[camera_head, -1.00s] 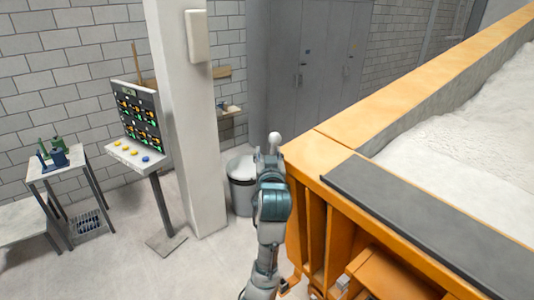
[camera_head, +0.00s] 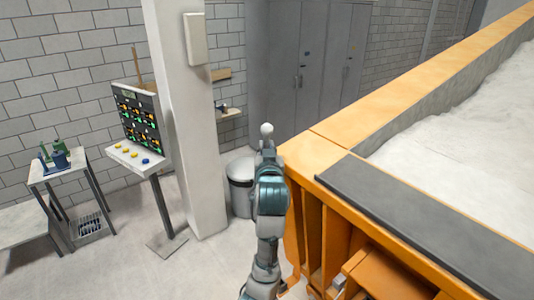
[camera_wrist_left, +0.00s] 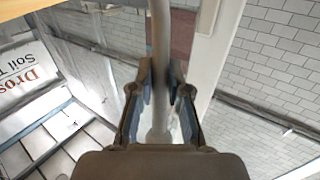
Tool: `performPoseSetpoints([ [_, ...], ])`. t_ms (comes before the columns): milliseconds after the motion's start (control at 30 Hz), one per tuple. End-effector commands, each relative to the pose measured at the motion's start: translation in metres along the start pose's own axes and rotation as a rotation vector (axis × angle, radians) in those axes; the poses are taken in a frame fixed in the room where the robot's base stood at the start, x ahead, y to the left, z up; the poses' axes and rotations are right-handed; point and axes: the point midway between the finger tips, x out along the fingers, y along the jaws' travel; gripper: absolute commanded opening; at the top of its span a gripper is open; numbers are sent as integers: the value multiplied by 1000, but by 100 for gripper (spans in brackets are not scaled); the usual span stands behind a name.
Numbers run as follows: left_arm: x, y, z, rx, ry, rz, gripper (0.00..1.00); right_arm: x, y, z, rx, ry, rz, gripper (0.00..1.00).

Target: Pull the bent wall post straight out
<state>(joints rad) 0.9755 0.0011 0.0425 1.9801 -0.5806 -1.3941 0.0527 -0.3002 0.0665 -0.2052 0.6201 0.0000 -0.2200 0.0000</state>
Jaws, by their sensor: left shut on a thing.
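The wall post (camera_wrist_left: 160,35) is a pale grey rod that runs upright through the middle of the left wrist view, between the fingers of my left gripper (camera_wrist_left: 160,78). The gripper is shut on the post. In the head view my left gripper (camera_head: 267,148) is beside the left corner of the orange sandbed, and a pale rounded tip (camera_head: 267,129) shows just above it. The fingers are largely hidden by the wrist there. Any bend in the post is hard to tell. My right gripper is out of view.
The orange sandbed frame (camera_head: 395,95) with pale sand (camera_head: 470,125) fills the right side. A grey bin (camera_head: 240,185) stands just left of my arm, beside a white column (camera_head: 190,140). A control panel (camera_head: 140,125) and a small table (camera_head: 55,170) stand farther left.

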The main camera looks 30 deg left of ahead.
Motion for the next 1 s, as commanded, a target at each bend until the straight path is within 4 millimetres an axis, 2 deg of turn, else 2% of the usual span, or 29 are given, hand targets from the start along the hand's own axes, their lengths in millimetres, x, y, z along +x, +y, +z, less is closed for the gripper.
performPoseSetpoints([
  [100, -2, -1, -7, -1, 3, 0, 0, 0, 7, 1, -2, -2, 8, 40],
  [400, -1, -2, -8, -3, 0, 2, 0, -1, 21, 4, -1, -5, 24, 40],
  [567, -1, -2, -10, -3, 0, 2, 0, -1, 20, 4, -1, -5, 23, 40],
  [1000, -3, -6, -33, -3, 0, 1, 0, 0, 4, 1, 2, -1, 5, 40],
])
